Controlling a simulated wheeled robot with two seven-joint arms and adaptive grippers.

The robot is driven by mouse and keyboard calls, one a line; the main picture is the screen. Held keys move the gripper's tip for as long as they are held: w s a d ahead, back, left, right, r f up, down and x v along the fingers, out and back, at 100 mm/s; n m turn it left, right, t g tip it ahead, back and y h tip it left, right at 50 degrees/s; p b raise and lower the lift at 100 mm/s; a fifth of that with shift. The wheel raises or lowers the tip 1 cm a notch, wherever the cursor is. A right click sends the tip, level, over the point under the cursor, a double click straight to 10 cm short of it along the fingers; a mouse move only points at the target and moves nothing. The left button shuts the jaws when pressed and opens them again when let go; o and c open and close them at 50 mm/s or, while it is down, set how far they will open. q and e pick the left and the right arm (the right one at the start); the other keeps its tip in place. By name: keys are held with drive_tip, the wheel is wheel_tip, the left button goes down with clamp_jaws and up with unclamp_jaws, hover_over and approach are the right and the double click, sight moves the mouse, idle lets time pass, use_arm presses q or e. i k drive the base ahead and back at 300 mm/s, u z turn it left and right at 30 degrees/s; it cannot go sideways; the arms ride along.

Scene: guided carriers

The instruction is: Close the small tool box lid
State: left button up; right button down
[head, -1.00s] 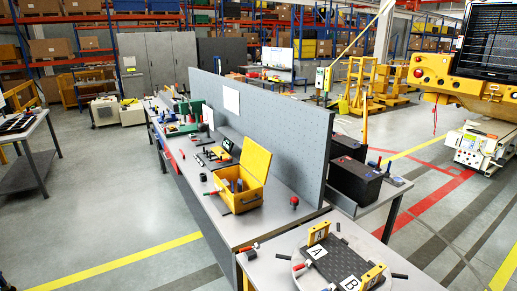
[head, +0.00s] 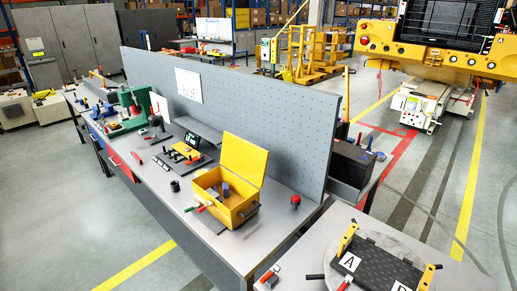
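The small tool box (head: 225,205) is yellow and stands on the grey workbench, near its front end. Its lid (head: 244,160) stands open and upright at the back, on the side towards the grey perforated panel. Some tools lie inside the box, among them a blue item. A dark handle shows on the front wall. Neither of my grippers is in view.
The perforated panel (head: 225,110) runs along the back of the workbench (head: 168,190). A red-topped knob (head: 295,201) stands right of the box. A nearer table (head: 330,240) carries a round plate with a black board marked A. Free floor lies left of the bench.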

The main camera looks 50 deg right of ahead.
sight(244, 158)
drive_tip(key=z, duration=1.5)
drive_tip(key=i, duration=0.45)
drive_tip(key=u, duration=0.4)
